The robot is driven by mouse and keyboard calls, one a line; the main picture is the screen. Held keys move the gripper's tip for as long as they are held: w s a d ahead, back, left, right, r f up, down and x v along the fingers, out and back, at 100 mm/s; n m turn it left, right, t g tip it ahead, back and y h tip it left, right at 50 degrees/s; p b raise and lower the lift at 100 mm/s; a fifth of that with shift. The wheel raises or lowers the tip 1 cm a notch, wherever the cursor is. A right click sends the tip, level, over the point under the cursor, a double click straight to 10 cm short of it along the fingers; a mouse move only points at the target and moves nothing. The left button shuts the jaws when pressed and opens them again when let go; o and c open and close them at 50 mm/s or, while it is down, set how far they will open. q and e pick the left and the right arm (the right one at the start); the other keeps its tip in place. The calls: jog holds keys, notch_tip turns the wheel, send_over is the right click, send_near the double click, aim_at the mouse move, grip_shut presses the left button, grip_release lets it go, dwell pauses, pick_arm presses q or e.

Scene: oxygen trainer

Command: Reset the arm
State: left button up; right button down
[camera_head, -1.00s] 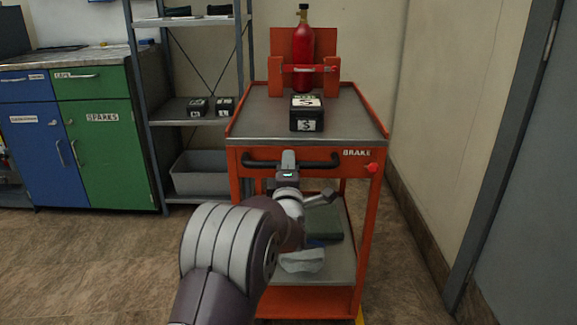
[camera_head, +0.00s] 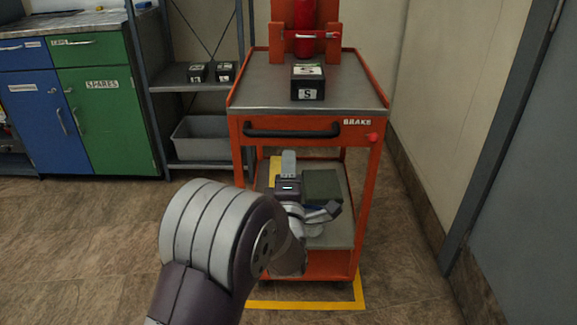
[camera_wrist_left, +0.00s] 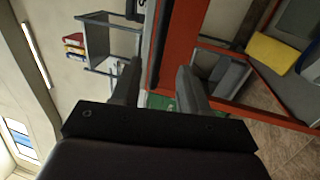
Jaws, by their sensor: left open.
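My left arm comes in from the bottom of the head view, and its left gripper (camera_head: 289,163) is in front of the orange cart (camera_head: 292,126), below the black handle (camera_head: 292,131). In the left wrist view the two fingers of the left gripper (camera_wrist_left: 160,84) stand apart with nothing between them. The cart's orange frame shows just beyond the fingertips; I cannot tell whether they touch it. My right gripper is in neither view.
A black box (camera_head: 308,82) and a red cylinder (camera_head: 305,40) stand on the cart top. A grey shelf (camera_head: 190,85) and green cabinet (camera_head: 108,120) stand left. A grey door (camera_head: 520,170) is right. Floor left of the cart is clear.

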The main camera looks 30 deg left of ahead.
pick_arm(q)
jog(key=shift+s+d+f, duration=0.15)
jog(key=shift+s+d, duration=0.1)
jog(key=shift+s, duration=0.25)
